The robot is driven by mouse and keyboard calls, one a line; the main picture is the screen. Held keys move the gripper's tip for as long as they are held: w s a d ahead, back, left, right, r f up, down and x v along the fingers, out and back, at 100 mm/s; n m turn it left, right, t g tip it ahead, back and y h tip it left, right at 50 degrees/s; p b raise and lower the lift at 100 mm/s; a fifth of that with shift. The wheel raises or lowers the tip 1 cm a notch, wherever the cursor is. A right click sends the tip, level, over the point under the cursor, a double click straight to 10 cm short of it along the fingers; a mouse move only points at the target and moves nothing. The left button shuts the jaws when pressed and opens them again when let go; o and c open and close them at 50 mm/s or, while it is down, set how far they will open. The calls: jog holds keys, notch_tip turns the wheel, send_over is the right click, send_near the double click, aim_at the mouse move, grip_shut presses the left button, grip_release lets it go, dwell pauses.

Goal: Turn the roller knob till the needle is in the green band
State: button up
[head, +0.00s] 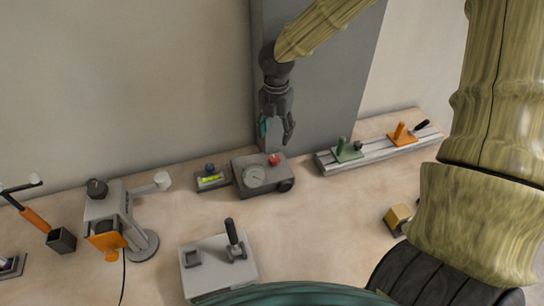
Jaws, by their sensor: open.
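A grey box (244,188) stands near the wall with a round pale dial (254,177) on its face. The needle and any green band are too small to make out. A dark round knob (286,185) sits at the box's right front corner; I cannot tell for sure that it is the roller knob. A red button (274,159) is on top of the box. My gripper (276,140) points down, open and empty, above and behind the box near the red button. It appears apart from the box and the knob.
Left of the box is a small unit (207,188) with a yellow-green strip (211,180) and dark knob. A rail (372,153) with green and orange clamps lies right. A grey lever box (200,283) stands in front, an orange-grey stand (107,215) left. Bench between is clear.

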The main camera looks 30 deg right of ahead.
aim_at(275, 158)
jog(key=shift+a+f+p, duration=0.1)
jog(key=shift+f+p, duration=0.55)
jog(key=shift+f, duration=4.65)
jog(key=c, duration=1)
